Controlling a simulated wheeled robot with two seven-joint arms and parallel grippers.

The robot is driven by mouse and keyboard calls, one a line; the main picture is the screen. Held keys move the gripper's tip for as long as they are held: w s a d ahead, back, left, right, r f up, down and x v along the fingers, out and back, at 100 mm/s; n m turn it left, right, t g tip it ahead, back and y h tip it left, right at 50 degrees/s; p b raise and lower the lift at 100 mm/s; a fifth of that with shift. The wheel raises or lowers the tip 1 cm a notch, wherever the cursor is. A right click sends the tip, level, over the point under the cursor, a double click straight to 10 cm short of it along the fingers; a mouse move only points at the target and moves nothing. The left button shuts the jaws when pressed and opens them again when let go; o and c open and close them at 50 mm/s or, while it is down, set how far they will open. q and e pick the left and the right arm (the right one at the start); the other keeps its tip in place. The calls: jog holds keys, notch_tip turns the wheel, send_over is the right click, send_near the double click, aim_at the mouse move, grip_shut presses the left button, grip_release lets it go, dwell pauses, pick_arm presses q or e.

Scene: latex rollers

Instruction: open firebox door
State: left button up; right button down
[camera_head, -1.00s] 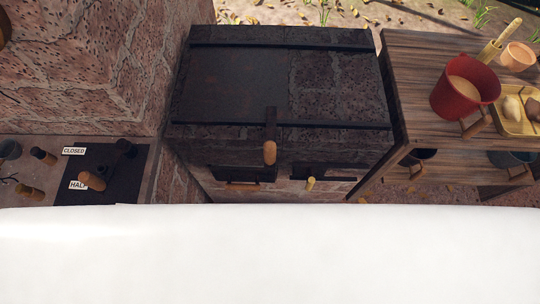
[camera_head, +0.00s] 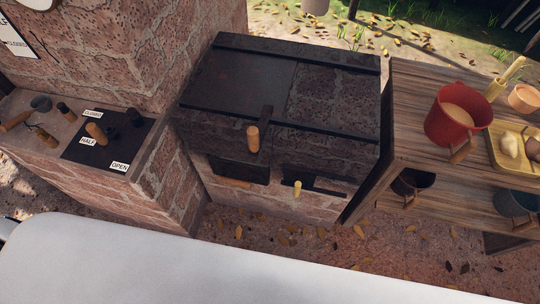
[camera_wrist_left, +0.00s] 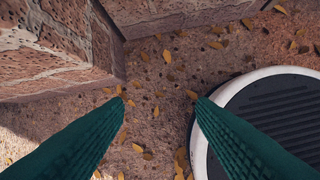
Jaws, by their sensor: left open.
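The brick stove (camera_head: 330,95) stands in the middle of the head view, with a dark metal top. Low on its front are a dark door (camera_head: 238,169) with a horizontal wooden handle (camera_head: 234,183) and a dark slot (camera_head: 322,185) with a pale yellow knob (camera_head: 297,188). The door looks shut; which of the two is the firebox door I cannot tell. My left gripper (camera_wrist_left: 159,99) shows only in the left wrist view. Its two teal fingers are apart and empty, pointing at leaf-strewn ground. My right gripper is in no view.
A wooden handle (camera_head: 252,139) on a dark lever juts from the stove's top edge. At left, a black plate (camera_head: 112,150) has "CLOSED", "HALF" and "OPEN" labels. At right, a wooden shelf (camera_head: 415,85) holds a red pot (camera_head: 452,122). Ground before the stove is clear except leaves.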

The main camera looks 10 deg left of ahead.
pick_arm(q)
jog(key=w+a+r+m+t+h+b, duration=0.15)
jog(key=w+r+t, duration=0.25)
jog(key=w+r, duration=0.6)
jog(key=w+a+r+m+t+h+b, duration=0.1)
jog(key=w+a+r+t+h+b, duration=0.2)
jog(key=w+r, duration=0.65)
jog(key=m+h+b, duration=0.4)
jog(key=m+h, duration=0.1)
jog(key=h, duration=0.4)
send_near(253, 138)
jog(key=shift+n+t, duration=0.25)
jog(key=shift+t, duration=0.15)
jog(key=w+d+f, duration=0.1)
jog(key=w+d, duration=0.1)
jog(key=w+d+p, duration=0.1)
jog(key=w+d, duration=0.1)
jog(key=w, duration=0.1)
jog(key=w+d+f, duration=0.1)
jog(key=w+d, duration=0.2)
jog(key=shift+d+f+p, duration=0.1)
jog(key=shift+f+p, duration=0.2)
jog(key=shift+p, duration=0.05)
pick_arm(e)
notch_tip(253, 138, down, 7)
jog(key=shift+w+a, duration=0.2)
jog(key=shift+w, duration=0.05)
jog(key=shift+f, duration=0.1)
